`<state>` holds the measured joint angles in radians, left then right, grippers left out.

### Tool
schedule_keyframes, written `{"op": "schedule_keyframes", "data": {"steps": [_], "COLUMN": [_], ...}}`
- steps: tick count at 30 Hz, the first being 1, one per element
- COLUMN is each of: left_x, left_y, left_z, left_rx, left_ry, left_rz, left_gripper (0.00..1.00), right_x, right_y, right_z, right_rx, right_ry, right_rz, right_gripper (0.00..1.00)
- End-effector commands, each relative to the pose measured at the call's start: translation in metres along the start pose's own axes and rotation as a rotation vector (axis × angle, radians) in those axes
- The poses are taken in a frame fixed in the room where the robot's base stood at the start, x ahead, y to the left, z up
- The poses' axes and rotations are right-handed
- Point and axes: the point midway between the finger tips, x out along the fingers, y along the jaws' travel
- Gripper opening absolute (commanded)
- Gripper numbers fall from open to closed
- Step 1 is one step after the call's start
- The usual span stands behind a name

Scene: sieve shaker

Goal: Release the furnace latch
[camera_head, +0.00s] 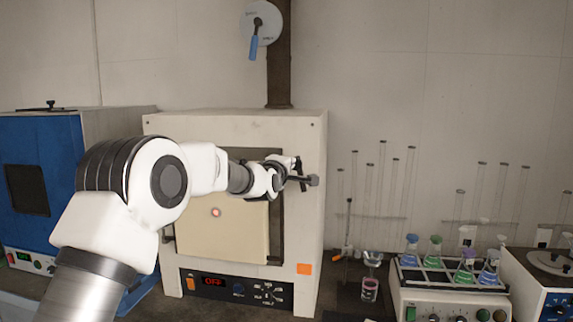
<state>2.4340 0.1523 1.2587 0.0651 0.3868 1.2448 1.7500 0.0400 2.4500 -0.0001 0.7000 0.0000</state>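The furnace (308,240) is a white box with a cream door (235,235), which looks closed. A dark latch handle (313,180) sticks out at the right edge of the door. My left arm reaches across the front of the furnace from the left. My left gripper (292,170) is at the latch, pointing right, with dark fingers beside or around the handle. The view is too small and overlapped to tell whether the fingers are shut on it. The arm hides the upper left of the door. My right gripper is not in view.
The furnace panel (213,282) reads OFF in red. A blue oven (40,150) stands to the left. To the right are glass tubes in a rack (375,217), a small beaker (370,288), and a shaker (450,305) with flasks. A wall lever (254,45) hangs above.

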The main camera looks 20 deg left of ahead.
Motion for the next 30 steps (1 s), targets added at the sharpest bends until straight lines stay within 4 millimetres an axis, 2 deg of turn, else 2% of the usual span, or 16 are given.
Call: {"op": "schedule_keyframes", "data": {"steps": [30], "left_x": [0.0012], "left_y": [0.0076], "left_z": [0.0072], "left_rx": [0.089], "left_ry": [0.003], "left_rz": [-0.004], "left_gripper": [0.0], "right_x": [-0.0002], "right_y": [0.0], "right_z": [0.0], "right_rx": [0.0], "right_ry": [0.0], "right_rz": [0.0], "right_gripper": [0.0]}}
